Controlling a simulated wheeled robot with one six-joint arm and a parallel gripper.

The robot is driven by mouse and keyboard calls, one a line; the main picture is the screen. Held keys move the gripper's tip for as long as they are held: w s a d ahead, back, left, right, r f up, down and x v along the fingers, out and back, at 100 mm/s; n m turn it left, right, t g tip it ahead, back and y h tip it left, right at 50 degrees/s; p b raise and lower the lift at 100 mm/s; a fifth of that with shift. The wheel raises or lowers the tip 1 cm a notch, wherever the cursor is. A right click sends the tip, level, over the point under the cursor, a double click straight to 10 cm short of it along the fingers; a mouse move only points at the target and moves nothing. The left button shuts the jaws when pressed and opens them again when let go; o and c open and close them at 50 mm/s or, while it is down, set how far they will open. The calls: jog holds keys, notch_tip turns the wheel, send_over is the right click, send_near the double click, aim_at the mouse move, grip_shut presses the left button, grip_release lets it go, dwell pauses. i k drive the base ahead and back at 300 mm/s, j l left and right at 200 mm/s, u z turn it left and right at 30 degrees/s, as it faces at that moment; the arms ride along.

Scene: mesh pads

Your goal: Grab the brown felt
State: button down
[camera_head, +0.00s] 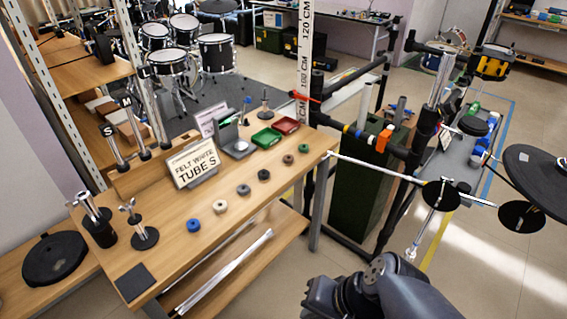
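The brown felt (288,159) is a small, dull brown ring lying flat on the wooden workbench (165,265). It is second from the far right end of a diagonal row of felt rings. A green ring (304,147) lies just beyond it and a black ring (264,174) just nearer. Nothing touches or covers the brown felt. My dark arm (375,285) shows at the bottom, off the bench and well below and right of the felt. I cannot make out gripper fingers on it or anything held.
Nearer in the row are grey (243,190), beige (220,206) and blue (193,225) rings. Green (266,138) and red (286,125) trays and a sign (194,163) stand behind. A rack with cymbals (440,195) is right of the bench. Floor is open at lower right.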

aim_at(288, 158)
jog(key=i+u, duration=0.3)
jog(key=u, duration=0.2)
jog(key=i+l+u, duration=0.2)
jog(key=u, duration=0.25)
jog(key=i+l+u, duration=0.25)
jog(key=u, duration=0.25)
